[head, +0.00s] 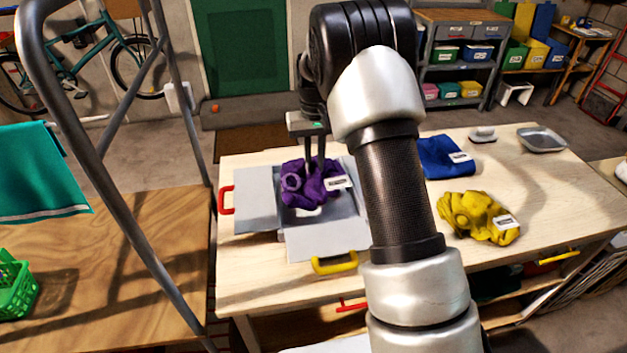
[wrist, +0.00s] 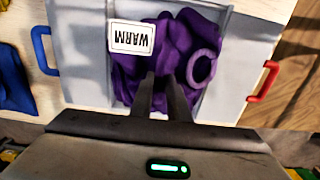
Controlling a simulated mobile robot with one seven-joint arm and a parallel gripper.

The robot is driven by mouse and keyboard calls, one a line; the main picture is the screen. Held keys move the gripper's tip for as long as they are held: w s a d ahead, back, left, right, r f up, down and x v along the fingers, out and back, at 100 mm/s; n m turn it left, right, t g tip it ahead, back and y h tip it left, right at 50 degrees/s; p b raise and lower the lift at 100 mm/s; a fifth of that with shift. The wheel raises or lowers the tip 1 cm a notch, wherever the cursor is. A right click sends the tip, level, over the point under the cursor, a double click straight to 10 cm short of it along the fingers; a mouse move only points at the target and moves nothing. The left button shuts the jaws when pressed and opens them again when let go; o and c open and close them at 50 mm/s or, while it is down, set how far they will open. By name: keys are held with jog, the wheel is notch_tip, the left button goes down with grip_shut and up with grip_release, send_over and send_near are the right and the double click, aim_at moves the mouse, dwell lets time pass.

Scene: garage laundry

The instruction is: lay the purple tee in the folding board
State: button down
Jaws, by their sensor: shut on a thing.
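The purple tee (head: 302,190) is a crumpled bundle with a white label. It lies over the middle panel of the grey folding board (head: 256,188), and I cannot tell if it fully rests there. In the wrist view the tee (wrist: 180,40) fills the middle, its label reading WARM, with board panels (wrist: 245,55) on both sides. My gripper (head: 314,165) points down from above and is shut on the purple tee; its fingers also show in the wrist view (wrist: 163,95). The fingertips are partly hidden in the cloth.
The board has red (head: 226,200), yellow (head: 335,264) and blue (wrist: 44,50) handles. A blue cloth (head: 440,157) and a yellow cloth (head: 475,216) lie to the right on the table. A metal tray (head: 541,139) sits far right. A metal frame (head: 110,170) stands at left.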

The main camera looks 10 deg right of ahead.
aim_at(314, 178)
jog(key=shift+f, duration=2.85)
jog(key=shift+f, duration=0.2)
jog(key=c, duration=1.7)
grip_release()
jog(key=shift+r, duration=0.1)
